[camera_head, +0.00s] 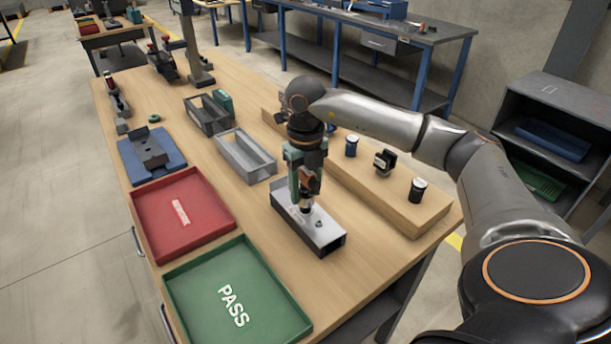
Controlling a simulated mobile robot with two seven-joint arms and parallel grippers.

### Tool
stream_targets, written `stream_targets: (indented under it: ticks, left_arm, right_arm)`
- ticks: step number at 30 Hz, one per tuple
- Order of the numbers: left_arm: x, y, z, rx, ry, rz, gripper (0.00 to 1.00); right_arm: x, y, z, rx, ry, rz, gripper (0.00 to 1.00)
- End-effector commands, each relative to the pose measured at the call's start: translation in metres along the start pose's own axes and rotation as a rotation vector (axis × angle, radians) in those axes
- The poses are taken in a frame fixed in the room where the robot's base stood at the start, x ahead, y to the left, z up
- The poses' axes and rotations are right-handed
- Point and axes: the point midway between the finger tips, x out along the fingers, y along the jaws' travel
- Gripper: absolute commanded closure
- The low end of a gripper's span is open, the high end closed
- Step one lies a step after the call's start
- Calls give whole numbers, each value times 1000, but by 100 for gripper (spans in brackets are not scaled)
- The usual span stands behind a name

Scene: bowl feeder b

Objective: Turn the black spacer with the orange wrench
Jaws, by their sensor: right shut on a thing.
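My right gripper (306,181) points down above a grey metal box-shaped fixture (328,237) in the middle of the bench. A small dark piece, perhaps the black spacer (307,208), is right below the tool at the top of the fixture. I cannot tell whether the tool touches it. A small dark spot also shows on the fixture's top. My left gripper is not in view.
A red tray (143,213) and a green PASS tray (177,283) lie along the left edge. Grey bins (245,168) stand behind the fixture. A wooden riser (398,213) on the right carries several small dark parts (417,190). A blue fixture (132,164) sits at left.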

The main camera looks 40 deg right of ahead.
Motion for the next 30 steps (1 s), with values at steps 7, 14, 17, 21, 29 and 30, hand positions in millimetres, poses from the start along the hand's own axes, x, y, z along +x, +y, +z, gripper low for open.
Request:
stream_targets:
  ticks: [7, 14, 17, 21, 29, 30]
  left_arm:
    - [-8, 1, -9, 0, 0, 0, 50]
    - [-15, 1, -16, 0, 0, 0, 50]
    - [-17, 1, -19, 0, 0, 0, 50]
    - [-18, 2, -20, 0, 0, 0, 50]
    - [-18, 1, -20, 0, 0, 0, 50]
    - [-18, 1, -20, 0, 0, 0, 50]
  right_arm:
    - [-16, 0, 0, 0, -1, 1, 100]
    - [-27, 0, 0, 0, -1, 1, 100]
    - [-32, 0, 0, 0, -1, 1, 100]
    - [-34, 0, 0, 0, -1, 1, 100]
    - [-33, 0, 0, 0, -1, 1, 100]
    - [-33, 0, 0, 0, -1, 1, 100]
